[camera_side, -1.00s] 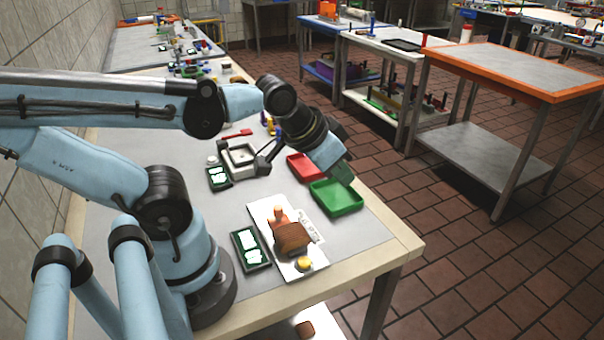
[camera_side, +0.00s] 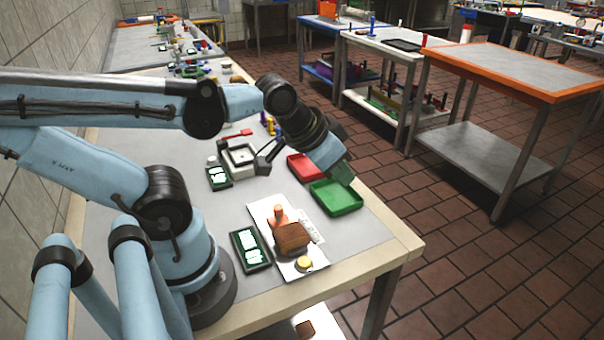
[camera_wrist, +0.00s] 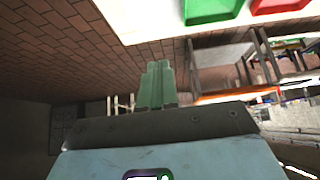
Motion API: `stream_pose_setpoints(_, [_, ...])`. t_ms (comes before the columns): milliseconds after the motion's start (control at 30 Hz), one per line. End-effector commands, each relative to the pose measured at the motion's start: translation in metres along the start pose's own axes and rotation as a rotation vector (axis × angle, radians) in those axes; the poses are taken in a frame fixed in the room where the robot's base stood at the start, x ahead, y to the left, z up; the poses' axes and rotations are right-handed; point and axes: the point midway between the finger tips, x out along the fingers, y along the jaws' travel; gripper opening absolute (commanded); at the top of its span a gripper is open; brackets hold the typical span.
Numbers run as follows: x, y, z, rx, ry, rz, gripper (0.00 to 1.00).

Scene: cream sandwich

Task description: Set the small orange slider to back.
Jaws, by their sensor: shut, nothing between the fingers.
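A small orange piece (camera_side: 279,214), which looks like the slider, stands at the far end of a white board (camera_side: 318,262) on the near part of the table. A brown block (camera_side: 291,236) sits beside it on the same board and may hide part of its track. Its exact setting cannot be read. My gripper (camera_side: 344,174) hangs over the right edge of the table near the green tray, well apart from the slider. In the wrist view its green fingers (camera_wrist: 157,85) are together and empty; the slider is out of that view.
A green tray (camera_side: 336,209) and a red tray (camera_side: 294,161) lie at the table's right edge. A yellow button (camera_side: 304,263) is on the board's near end. A dark display box (camera_side: 250,250) lies left of the board. A grey square device (camera_side: 233,167) stands farther back.

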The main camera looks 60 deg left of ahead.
Motion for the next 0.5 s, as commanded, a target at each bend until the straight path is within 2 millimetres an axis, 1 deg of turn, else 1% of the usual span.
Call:
stream_pose_setpoints(267, [0.0,0.0,0.0,0.0,0.0,0.0,0.0])
stream_pose_setpoints(300, [0.0,0.0,0.0,0.0,0.0,0.0,0.03])
stream_pose_setpoints(367, [0.0,-0.002,0.001,-0.01,-0.008,-0.004,0.12])
stream_pose_setpoints(400, [-0.001,-0.005,0.002,-0.032,-0.024,-0.011,0.18])
stream_pose_setpoints(467, [-0.004,-0.015,0.006,-0.091,-0.073,-0.031,0.28])
stream_pose_setpoints(500, [-0.007,-0.023,0.01,-0.148,-0.121,-0.049,0.34])
